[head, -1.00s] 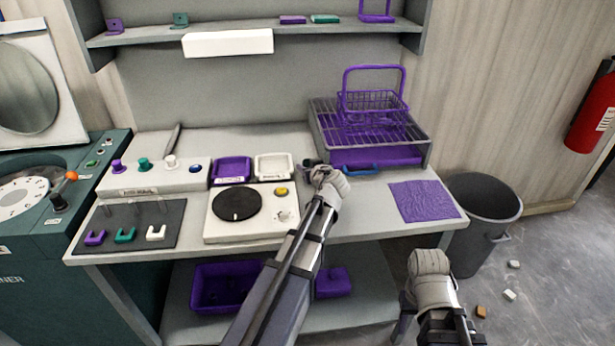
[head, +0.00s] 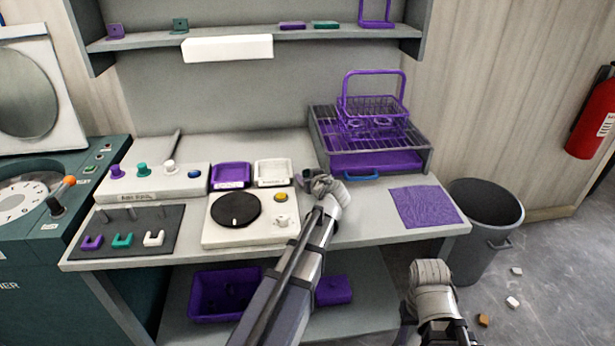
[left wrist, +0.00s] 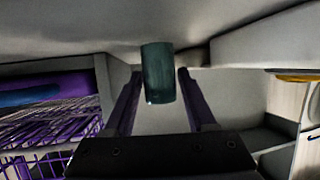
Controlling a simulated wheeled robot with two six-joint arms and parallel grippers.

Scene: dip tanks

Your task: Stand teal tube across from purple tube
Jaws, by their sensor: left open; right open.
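A short dark teal tube (left wrist: 158,73) shows in the left wrist view, between the two fingers of my left gripper (left wrist: 157,85). The fingers are spread, with a visible gap on each side of the tube. In the head view my left gripper (head: 316,183) is low over the bench, right of the white turntable unit (head: 222,233), and hides the tube. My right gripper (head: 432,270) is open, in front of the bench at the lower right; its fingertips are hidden. I cannot make out a purple tube in either view.
A purple wire basket (head: 372,105) stands on a grey rack (head: 420,150) behind my left gripper. Purple and white trays (head: 231,174) lie left of it. A purple cloth (head: 426,206) lies at the right. The grey bin (head: 485,225) stands beside the bench.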

